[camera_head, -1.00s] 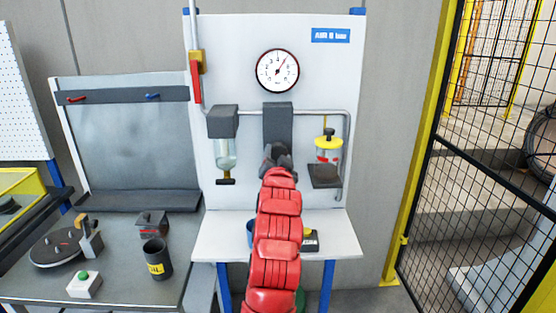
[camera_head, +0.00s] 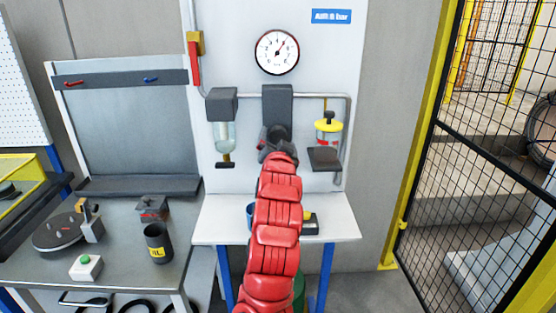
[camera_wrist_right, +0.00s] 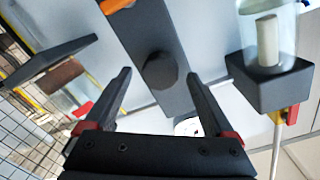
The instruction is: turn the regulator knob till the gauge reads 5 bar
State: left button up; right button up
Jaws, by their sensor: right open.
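The round white gauge (camera_head: 277,52) is on the upper panel. Its needle points up and a little right of the top; the numbers are too small to read exactly. The dark regulator (camera_head: 277,103) is below it, with a round dark knob at its lower end, partly hidden by my right gripper (camera_head: 277,143) in the head view. In the right wrist view the knob (camera_wrist_right: 160,69) shows between and beyond the fingertips of my open right gripper (camera_wrist_right: 160,78), with a gap on each side. My left gripper is out of view.
A clear filter bowl (camera_head: 225,135) hangs left of the regulator, and a yellow-topped lubricator (camera_head: 328,128) is on its right. A red-handled valve (camera_head: 195,65) is at the panel's left edge. A white shelf (camera_head: 220,228) juts out below.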

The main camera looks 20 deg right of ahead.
jog(key=b+v, duration=1)
jog(key=v, duration=0.6)
jog(key=shift+s, duration=0.15)
jog(key=shift+r, duration=0.15)
